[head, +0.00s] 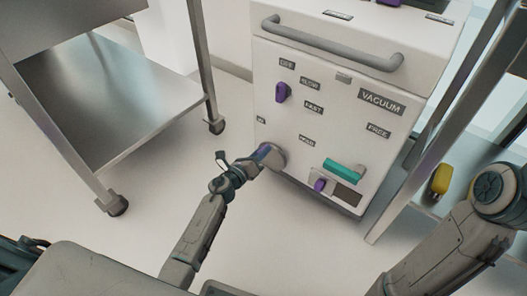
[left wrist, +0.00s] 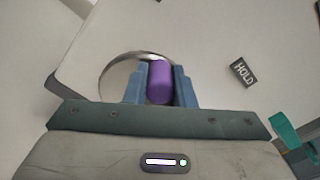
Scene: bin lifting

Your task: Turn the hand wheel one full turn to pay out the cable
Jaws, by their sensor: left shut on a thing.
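My left gripper (head: 262,153) is at the low left part of the front of a white cabinet. In the left wrist view it is shut on a purple grip (left wrist: 160,82), with one blue finger on each side. Behind the grip is a round silver disc (left wrist: 117,78), partly hidden by the fingers; its edge also shows in the head view (head: 279,160). The disc and grip look like the hand wheel and its handle. I see no cable. My right arm comes in at the lower right, but its gripper is out of view.
The white cabinet (head: 345,95) has a grey bar handle (head: 330,47), a purple knob (head: 283,92), a teal lever (head: 343,168) and a small purple knob (head: 320,185). A HOLD label (left wrist: 243,72) is beside the disc. A wheeled metal cart (head: 110,100) stands left; a shelf with a yellow object (head: 441,179) stands right.

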